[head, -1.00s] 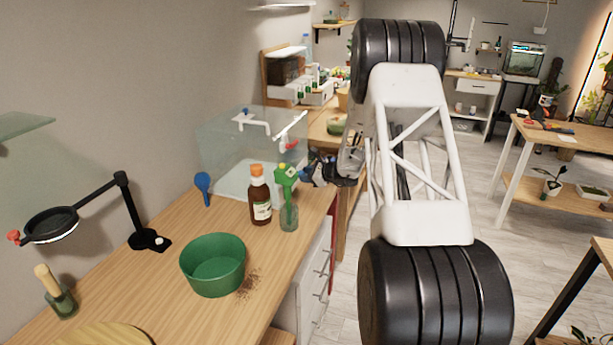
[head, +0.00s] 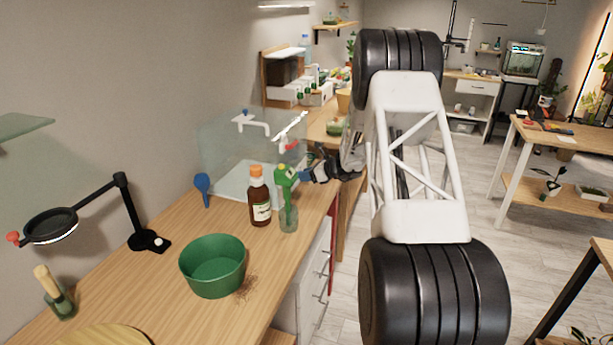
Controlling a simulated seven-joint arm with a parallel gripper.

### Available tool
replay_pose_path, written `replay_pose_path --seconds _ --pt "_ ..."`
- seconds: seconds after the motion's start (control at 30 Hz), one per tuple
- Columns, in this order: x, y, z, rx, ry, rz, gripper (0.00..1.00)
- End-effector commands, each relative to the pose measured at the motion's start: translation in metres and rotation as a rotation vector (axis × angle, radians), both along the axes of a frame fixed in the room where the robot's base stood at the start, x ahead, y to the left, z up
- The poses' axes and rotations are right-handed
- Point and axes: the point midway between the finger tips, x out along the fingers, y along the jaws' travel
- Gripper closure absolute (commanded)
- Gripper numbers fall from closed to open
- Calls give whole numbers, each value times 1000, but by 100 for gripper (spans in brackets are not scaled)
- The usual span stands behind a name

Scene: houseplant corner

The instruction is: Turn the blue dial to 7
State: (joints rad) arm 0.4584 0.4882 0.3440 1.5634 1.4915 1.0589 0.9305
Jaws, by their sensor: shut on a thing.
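My gripper (head: 318,172) is at the far right edge of the wooden counter, just right of the green-topped bottle. Its jaws are shut on a small blue piece (head: 306,176) at the fingertips, which looks like the blue dial. The dial's face, its numbers and its pointer are too small and too covered to read. My own arm hides what lies behind the gripper.
A brown bottle (head: 259,198) and a green-topped glass bottle (head: 288,212) stand close to the gripper. A clear tank (head: 222,150) with taps is behind them. A green bowl (head: 212,267) and a magnifier lamp (head: 50,226) stand nearer.

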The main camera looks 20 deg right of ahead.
Motion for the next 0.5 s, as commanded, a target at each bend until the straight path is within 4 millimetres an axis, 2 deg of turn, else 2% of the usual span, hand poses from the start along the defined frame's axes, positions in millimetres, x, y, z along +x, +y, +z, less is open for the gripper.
replay_pose_path --seconds 0.23,0.27,0.4,0.5 --pt "0 0 0 0 0 0 93" --pt "0 0 0 0 0 0 68" --pt "0 0 0 -1 -1 0 46" --pt "0 0 0 -1 -1 0 44"
